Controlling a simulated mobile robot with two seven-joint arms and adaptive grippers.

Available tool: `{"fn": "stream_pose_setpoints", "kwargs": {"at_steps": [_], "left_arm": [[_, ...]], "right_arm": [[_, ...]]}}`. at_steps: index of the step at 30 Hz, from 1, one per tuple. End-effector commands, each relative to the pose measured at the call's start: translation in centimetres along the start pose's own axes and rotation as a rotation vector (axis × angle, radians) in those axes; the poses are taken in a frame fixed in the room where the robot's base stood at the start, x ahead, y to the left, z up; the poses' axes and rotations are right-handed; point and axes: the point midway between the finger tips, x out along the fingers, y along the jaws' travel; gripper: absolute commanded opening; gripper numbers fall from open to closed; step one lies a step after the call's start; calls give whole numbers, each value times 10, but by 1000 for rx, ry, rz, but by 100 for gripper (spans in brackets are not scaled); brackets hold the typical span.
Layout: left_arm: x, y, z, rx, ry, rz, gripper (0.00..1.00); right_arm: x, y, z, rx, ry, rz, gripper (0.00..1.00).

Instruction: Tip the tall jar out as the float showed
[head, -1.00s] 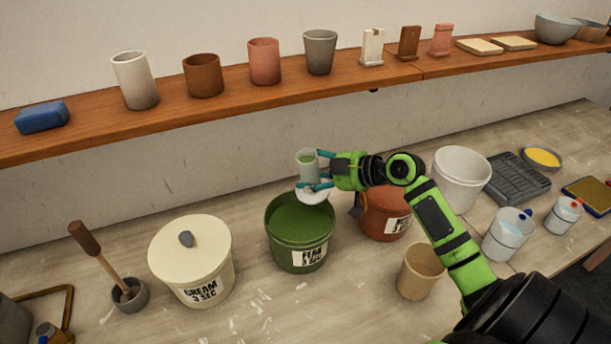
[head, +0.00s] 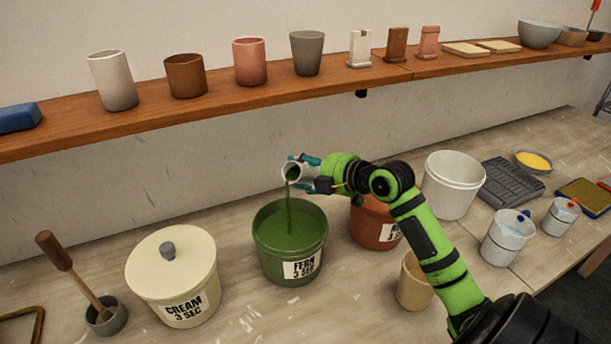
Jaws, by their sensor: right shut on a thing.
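My right gripper (head: 308,174) is shut on a small pale jar (head: 291,170) above the green bucket. The jar is tilted with its mouth toward the camera. A stream of green liquid (head: 289,207) runs from its mouth down into the bucket. The green bucket (head: 272,248), labelled FERN 3 SEC, stands open on the bench with green liquid inside. My left gripper is not in view. I cannot tell how much liquid is left in the jar.
A lidded cream bucket (head: 196,298) stands left of the fern one. A terracotta bucket (head: 370,228) and a tan cup (head: 412,287) are partly behind my arm. A white bucket (head: 450,188) stands to the right. The shelf (head: 215,118) behind holds several cups.

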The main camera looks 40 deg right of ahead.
Motion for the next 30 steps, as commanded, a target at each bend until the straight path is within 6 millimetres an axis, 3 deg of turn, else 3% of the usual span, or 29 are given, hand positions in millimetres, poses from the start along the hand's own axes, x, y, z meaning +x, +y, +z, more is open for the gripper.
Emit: {"fn": "stream_pose_setpoints", "kwargs": {"at_steps": [30], "left_arm": [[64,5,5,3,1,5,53]], "right_arm": [[5,-12,8,-355,-66,145,16]]}}
